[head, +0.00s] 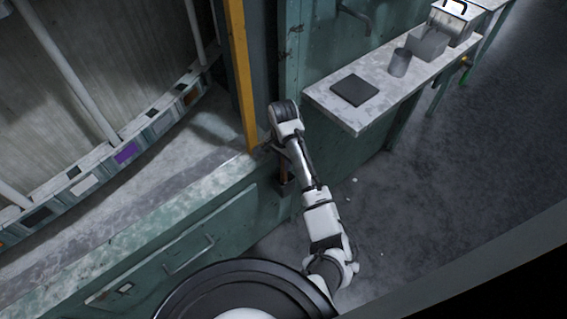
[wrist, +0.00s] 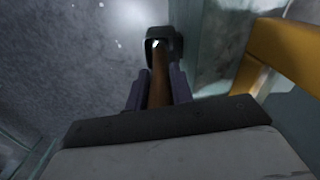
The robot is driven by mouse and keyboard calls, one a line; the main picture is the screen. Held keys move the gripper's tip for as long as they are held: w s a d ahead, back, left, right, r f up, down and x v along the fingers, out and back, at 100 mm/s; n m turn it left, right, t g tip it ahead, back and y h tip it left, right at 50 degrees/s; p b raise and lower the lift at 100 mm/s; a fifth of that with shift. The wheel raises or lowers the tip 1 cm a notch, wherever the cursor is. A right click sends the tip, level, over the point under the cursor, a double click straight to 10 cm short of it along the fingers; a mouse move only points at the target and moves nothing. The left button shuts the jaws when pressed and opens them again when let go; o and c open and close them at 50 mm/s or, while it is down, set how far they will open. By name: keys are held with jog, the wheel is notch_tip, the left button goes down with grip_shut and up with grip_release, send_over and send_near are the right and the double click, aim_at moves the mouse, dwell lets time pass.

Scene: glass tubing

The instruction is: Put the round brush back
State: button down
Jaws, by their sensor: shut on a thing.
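My gripper (wrist: 160,88) is shut on a brown wooden handle (wrist: 161,72), which I take to be the round brush's. In the head view my gripper is mostly hidden by the arm's end, beside the yellow post; a short orange-brown length of the handle (head: 283,172) shows below it. The handle runs away from the wrist camera toward a dark, squarish ring or holder (wrist: 177,45). This dark piece also shows low beside the bench end in the head view (head: 287,188). I cannot tell whether the handle is inside it or only lined up with it. No bristles are visible.
A yellow post (head: 240,70) stands close to my gripper and shows at right in the wrist view (wrist: 285,50). The green bench (head: 190,235) lies left. A shelf (head: 345,108) at right holds a dark pad (head: 354,90) and a grey cup (head: 400,62). The floor (head: 430,190) is mostly open.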

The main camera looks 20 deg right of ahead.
jog(key=shift+w+d+f, duration=0.1)
jog(key=shift+w+f, duration=0.05)
jog(key=shift+f, duration=0.8)
jog(key=c, duration=1.2)
grip_release()
notch_tip(320, 180, up, 12)
jog(key=shift+f+p, duration=0.25)
jog(key=shift+p, duration=0.9)
jog(key=shift+r, duration=0.45)
